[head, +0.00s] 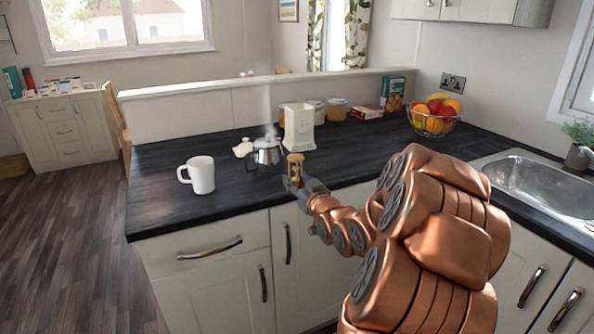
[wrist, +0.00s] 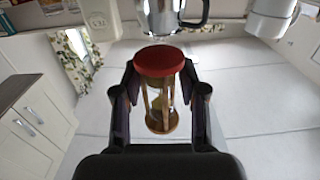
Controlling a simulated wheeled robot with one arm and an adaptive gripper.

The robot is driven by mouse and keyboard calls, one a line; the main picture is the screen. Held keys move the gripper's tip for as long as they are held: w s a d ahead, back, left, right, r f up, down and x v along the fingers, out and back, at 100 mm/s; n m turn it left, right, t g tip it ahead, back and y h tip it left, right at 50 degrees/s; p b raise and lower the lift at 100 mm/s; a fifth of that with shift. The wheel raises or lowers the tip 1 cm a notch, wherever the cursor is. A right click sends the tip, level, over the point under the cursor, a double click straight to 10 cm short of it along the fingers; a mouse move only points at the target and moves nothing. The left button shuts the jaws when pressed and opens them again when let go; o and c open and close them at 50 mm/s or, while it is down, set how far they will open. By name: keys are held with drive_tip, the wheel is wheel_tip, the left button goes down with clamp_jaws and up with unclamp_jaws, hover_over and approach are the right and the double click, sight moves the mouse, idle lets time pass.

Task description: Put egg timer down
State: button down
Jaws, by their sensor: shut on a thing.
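The egg timer (head: 295,168) is a small hourglass with wooden ends and posts around a glass. My gripper (head: 294,184) is shut on it near the front edge of the dark worktop (head: 235,212), in front of the steaming metal teapot (head: 266,152). In the wrist view the egg timer (wrist: 158,98) stands between the two dark fingers of my gripper (wrist: 160,88), its red end facing the camera. The teapot shows at the top of that view (wrist: 163,18). I cannot tell whether the timer's base touches the worktop.
A white mug (head: 201,174) stands to the left, with clear worktop around it. A cream canister (head: 299,127) and a small cream pot (head: 243,147) stand near the teapot. A fruit bowl (head: 432,122) and the sink (head: 535,175) are to the right.

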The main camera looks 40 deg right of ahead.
drive_tip(key=w+d, duration=0.2)
drive_tip(key=w+d+p, duration=0.1)
drive_tip(key=w+d, duration=0.1)
drive_tip(key=w+d+f, duration=0.1)
drive_tip(key=w+d, duration=0.2)
drive_tip(key=shift+f+p, duration=0.6)
drive_tip(key=shift+f, duration=1.2)
drive_tip(key=shift+f, duration=0.15)
drive_tip(key=c, duration=0.6)
unclamp_jaws()
drive_tip(key=shift+c, duration=0.2)
drive_tip(key=shift+s, duration=0.15)
drive_tip(key=b+v, duration=0.1)
drive_tip(key=v, duration=1)
drive_tip(key=shift+s+a+b, duration=0.2)
drive_tip(key=shift+s+b, duration=0.1)
drive_tip(key=shift+b, duration=0.1)
